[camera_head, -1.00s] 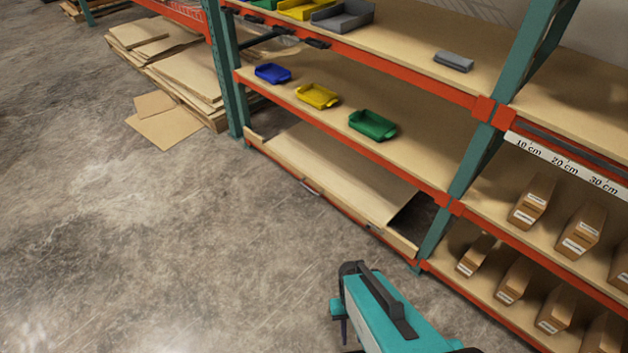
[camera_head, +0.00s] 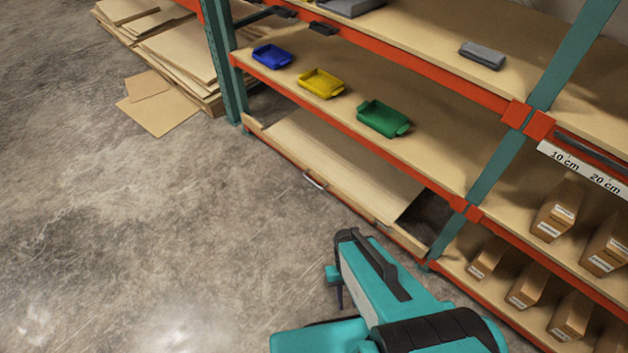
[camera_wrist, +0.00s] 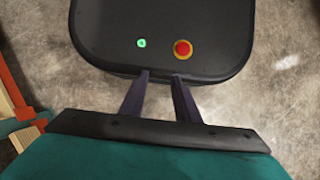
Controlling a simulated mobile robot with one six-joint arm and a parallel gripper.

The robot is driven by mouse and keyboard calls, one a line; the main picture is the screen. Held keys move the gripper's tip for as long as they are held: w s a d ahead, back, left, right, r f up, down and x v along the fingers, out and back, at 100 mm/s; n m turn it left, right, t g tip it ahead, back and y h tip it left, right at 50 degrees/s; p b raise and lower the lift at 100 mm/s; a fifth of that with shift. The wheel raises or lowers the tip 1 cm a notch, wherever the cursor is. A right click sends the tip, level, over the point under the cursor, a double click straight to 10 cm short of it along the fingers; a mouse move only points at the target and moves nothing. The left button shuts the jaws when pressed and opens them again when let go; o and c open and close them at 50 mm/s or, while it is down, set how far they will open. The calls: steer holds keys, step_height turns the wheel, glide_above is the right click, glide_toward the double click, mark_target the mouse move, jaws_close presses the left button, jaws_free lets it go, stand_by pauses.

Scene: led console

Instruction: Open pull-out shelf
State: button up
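The pull-out shelf (camera_head: 345,160) is the lowest wooden board on the left rack bay, close to the floor. It sits inside the rack, with a pale front edge and a dark gap at its right end. A silver handle (camera_head: 315,181) is on its front, left of the middle. In the wrist view, my gripper (camera_wrist: 160,77) shows two dark fingers set apart with nothing between them. It is over my own black panel with a green light and a red button, away from the handle. In the head view I cannot make out the fingertips clearly.
Above it, a fixed shelf holds blue (camera_head: 272,56), yellow (camera_head: 320,83) and green (camera_head: 383,118) bins. Several cardboard boxes (camera_head: 557,211) stand in the right bay. A teal post (camera_head: 482,182) divides the bays. The concrete floor (camera_head: 150,220) before the shelf is clear.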

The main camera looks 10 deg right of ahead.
steer(key=n+t+h+b, duration=0.2)
steer(key=n+t+b, duration=1.3)
steer(key=t+b, duration=1.05)
glide_toward(312, 181)
steer(key=shift+s+a+r+g+b, duration=0.15)
steer(key=shift+s+r+g+b, duration=0.65)
steer(key=shift+s+g+b, duration=0.15)
steer(key=shift+s+a+r+g+b, duration=0.15)
steer(key=shift+s+r+g+b, duration=0.65)
steer(key=shift+g+b, duration=0.2)
steer(key=shift+w, duration=0.1)
steer(key=shift+w+d+f+b, duration=0.35)
steer(key=shift+w+b, duration=0.3)
steer(key=shift+w, duration=1.6)
steer(key=shift+w+d+f+b, duration=0.3)
steer(key=shift+w+b, duration=0.4)
steer(key=shift+w, duration=1.5)
steer(key=shift+w+d+f+b, duration=0.35)
steer(key=shift+w+b, duration=0.3)
steer(key=shift+w, duration=1.6)
steer(key=shift+c, duration=0.4)
